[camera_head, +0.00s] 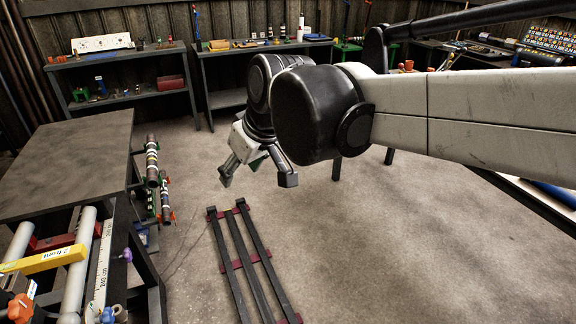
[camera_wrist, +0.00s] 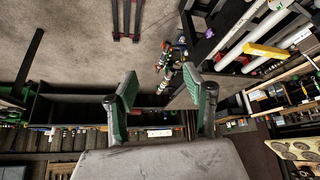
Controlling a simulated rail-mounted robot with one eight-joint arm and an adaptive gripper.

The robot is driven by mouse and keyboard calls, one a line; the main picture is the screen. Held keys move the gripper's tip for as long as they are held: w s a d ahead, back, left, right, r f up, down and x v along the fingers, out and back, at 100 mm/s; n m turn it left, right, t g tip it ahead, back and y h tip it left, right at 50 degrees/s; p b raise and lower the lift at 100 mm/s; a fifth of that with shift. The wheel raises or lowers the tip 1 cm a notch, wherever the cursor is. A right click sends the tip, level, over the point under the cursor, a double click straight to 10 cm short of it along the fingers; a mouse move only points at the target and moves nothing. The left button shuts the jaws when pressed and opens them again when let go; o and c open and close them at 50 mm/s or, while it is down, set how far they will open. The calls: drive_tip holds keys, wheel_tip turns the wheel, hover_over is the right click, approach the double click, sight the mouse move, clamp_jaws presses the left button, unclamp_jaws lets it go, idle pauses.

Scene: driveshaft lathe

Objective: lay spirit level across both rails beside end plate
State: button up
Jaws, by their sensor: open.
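A yellow bar (camera_head: 45,260) marked "2 front", which looks like the spirit level, lies across the pale round rails (camera_head: 78,272) at the lower left of the head view. It also shows across the rails in the upper right of the wrist view (camera_wrist: 265,50). A dark red piece (camera_head: 54,241) sits between the rails behind it; I cannot tell whether this is the end plate. My gripper (camera_head: 257,178) hangs over open floor, right of and well away from the rails. In the wrist view its fingers (camera_wrist: 160,90) are spread and empty.
A dark bench (camera_head: 70,165) stands at the left, with striped shafts (camera_head: 152,165) on its side. A low black frame (camera_head: 245,262) lies on the floor below my gripper. Loaded shelves (camera_head: 125,75) line the back wall. The floor (camera_head: 360,240) at the right is clear.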

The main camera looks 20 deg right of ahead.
drive_tip(key=s+d+f+m+h, duration=0.1)
drive_tip(key=s+d+f+m, duration=0.1)
drive_tip(key=s+d, duration=0.4)
drive_tip(key=s+d+f+m+t+h, duration=0.1)
drive_tip(key=s+d+f+m, duration=0.2)
drive_tip(key=s+d+f, duration=0.2)
drive_tip(key=s+d, duration=0.2)
drive_tip(key=shift+s+d+m+t+h, duration=0.2)
drive_tip(key=shift+s+m+t+h, duration=0.1)
drive_tip(key=shift+s+h, duration=0.1)
